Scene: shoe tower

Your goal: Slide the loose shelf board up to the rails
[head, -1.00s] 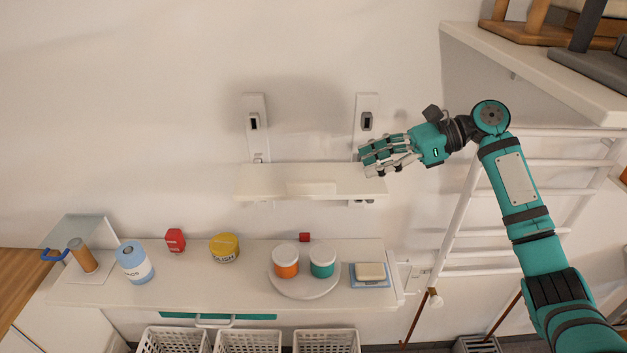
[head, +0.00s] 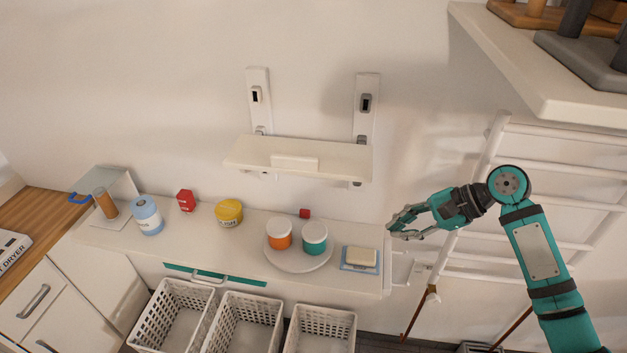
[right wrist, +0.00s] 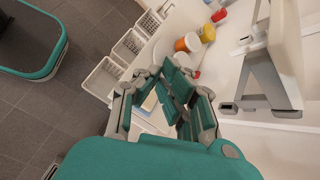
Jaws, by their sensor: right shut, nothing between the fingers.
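The white shelf board (head: 325,161) lies across the lower part of two wall rails, the left rail (head: 259,84) and the right rail (head: 367,85). Its ends reach past both rails, less on the right. I cannot tell whether it touches them. My right gripper (head: 393,228) is below and right of the board, clear of it, near the counter's right end. It is shut and empty; its fingers also show in the right wrist view (right wrist: 172,98). My left gripper is out of view.
The counter (head: 215,255) below holds a white turntable (head: 300,262) with two jars, a yellow tub (head: 229,212), a blue canister (head: 147,215) and a soap dish (head: 361,266). A white ladder rack (head: 545,200) stands right. A high shelf (head: 550,85) overhangs at upper right.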

